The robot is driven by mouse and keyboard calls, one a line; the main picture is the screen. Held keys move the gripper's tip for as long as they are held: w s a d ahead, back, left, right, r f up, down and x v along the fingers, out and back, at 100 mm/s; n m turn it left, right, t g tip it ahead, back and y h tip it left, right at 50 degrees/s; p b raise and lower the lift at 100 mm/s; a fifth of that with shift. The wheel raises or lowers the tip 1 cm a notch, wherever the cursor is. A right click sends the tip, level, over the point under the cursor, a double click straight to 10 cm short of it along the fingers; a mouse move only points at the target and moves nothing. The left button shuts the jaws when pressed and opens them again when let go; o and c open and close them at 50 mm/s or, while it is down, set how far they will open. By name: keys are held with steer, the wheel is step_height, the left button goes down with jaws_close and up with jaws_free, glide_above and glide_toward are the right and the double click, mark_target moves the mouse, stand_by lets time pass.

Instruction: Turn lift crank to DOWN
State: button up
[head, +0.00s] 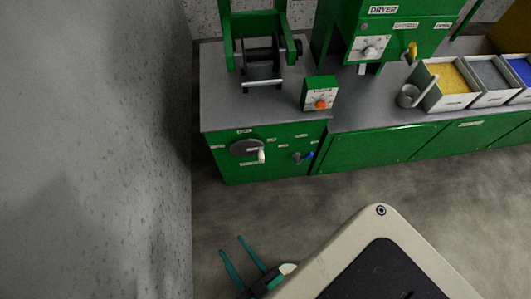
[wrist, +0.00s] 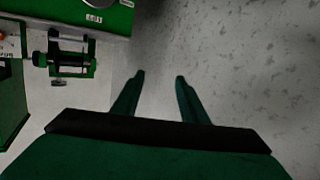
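The lift crank (head: 245,147) appears to be the dark grey disc with a pale handle on the front of the green cabinet, at the left in the head view. Its handle points to the lower right of the disc. Small white labels surround it, too small to read. My gripper (head: 231,245) is low over the floor, in front of the cabinet and well apart from the crank. Its two teal fingers are spread with nothing between them. The wrist view also shows my gripper (wrist: 160,76) open and empty; I cannot make out the crank for certain there.
A speckled wall (head: 95,150) stands close on the left. A blue-handled valve (head: 304,157) is right of the crank. A control box with an orange knob (head: 320,104) and a reel stand (head: 262,60) sit on the counter above. The floor (head: 290,200) before the cabinet is clear.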

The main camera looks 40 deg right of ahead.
steer(key=w+d+f+m+h, duration=0.15)
steer(key=w+d+f, duration=0.25)
steer(key=f, duration=0.4)
steer(key=w+d+f+h, duration=0.2)
steer(key=w+d+f, duration=0.2)
steer(key=f, duration=0.4)
steer(key=m+h, duration=0.2)
steer(key=h, duration=0.3)
glide_toward(262, 160)
steer(key=w, duration=0.1)
steer(key=x, duration=1)
steer(key=shift+s+d+f, duration=0.1)
steer(key=shift+d+f, duration=0.1)
jaws_close()
